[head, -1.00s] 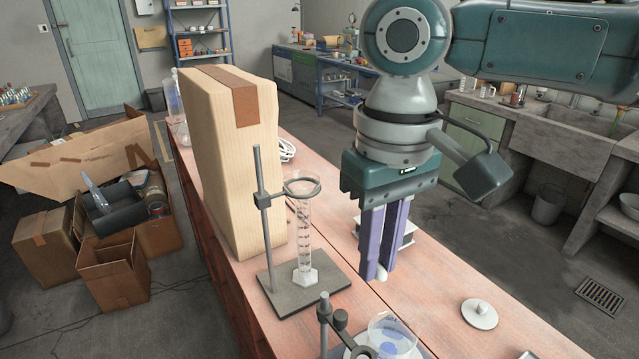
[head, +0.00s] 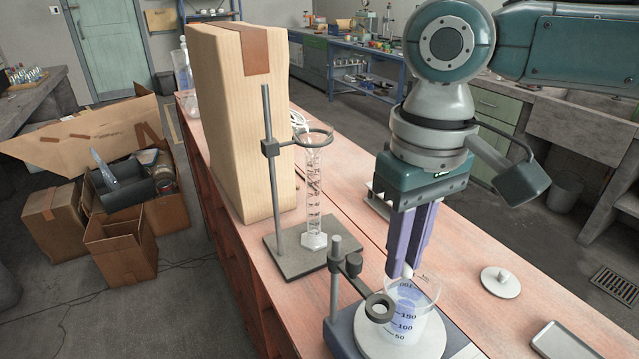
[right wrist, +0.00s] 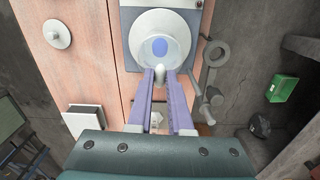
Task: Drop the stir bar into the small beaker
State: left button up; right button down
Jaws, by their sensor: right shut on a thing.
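The small beaker (head: 415,312), clear with blue graduations, stands on the round plate of a stirrer (head: 345,338). The stir bar (head: 407,270) is a small white piece at the fingertips of my right gripper (head: 405,266). The gripper is shut on it, pointing down, with the tips at the beaker's far rim in the head view. In the right wrist view the stir bar (right wrist: 172,76) shows between the fingertips, beside the beaker (right wrist: 163,47) with its blue patch. Whether it is inside the rim I cannot tell. My left gripper is not in view.
A clamp stand (head: 335,285) rises close by the beaker's left side. Behind it a ring stand (head: 272,180) surrounds a graduated cylinder (head: 314,190). A tall box (head: 235,130) stands further back. A white lidded disc (head: 500,281) and a grey tray (head: 562,342) lie to the right.

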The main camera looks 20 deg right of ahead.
jog(key=c, duration=0.8)
grip_release()
jog(key=shift+o, duration=0.2)
notch_tip(320, 180, up, 10)
